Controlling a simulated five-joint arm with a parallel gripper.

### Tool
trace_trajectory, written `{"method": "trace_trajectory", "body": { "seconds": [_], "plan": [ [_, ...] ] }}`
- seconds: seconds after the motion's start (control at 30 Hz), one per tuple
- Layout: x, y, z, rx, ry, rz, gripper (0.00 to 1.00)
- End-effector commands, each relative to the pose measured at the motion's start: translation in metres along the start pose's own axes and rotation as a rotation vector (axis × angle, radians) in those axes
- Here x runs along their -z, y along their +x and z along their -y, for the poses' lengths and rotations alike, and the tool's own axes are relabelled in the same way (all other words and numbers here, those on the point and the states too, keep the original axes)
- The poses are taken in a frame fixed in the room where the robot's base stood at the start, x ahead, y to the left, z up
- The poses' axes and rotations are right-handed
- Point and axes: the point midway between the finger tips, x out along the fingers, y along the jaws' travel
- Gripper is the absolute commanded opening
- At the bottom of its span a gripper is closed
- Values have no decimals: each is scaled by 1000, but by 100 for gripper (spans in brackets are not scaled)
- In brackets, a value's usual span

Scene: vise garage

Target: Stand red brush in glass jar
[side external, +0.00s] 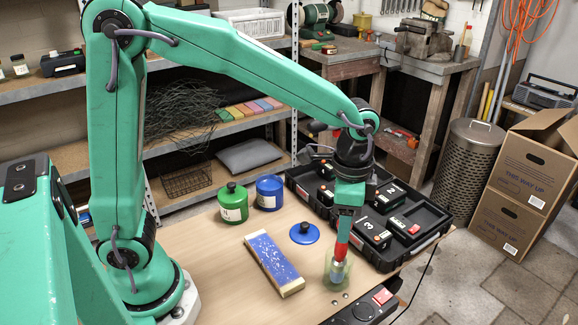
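The glass jar (329,272), clear and greenish, stands on the table near its front right edge. The red brush (342,249) is in line below my gripper, slightly tilted, with its pale lower end inside the jar. Whether that end touches the jar's bottom cannot be told. My gripper (346,232) points down above the jar and appears shut on the brush's upper part. The fingers hide the top of the brush, and the gap between them does not show clearly.
A blue lid (304,233), a green can (233,204) and a blue can (269,192) stand behind. An open black case (433,217) with numbered boxes is close on the right.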

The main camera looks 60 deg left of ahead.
Motion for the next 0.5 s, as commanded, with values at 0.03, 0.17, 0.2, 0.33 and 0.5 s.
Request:
{"method": "trace_trajectory", "body": {
  "seconds": [0.03,0.17,0.2,0.33,0.5],
  "plan": [
    [0,0,0,0,0,0,51],
    [0,-1,0,0,0,0,51],
    [0,-2,0,0,0,-1,51],
    [1,-10,0,1,0,-3,51],
    [0,-29,0,1,0,-3,51]
  ]
}}
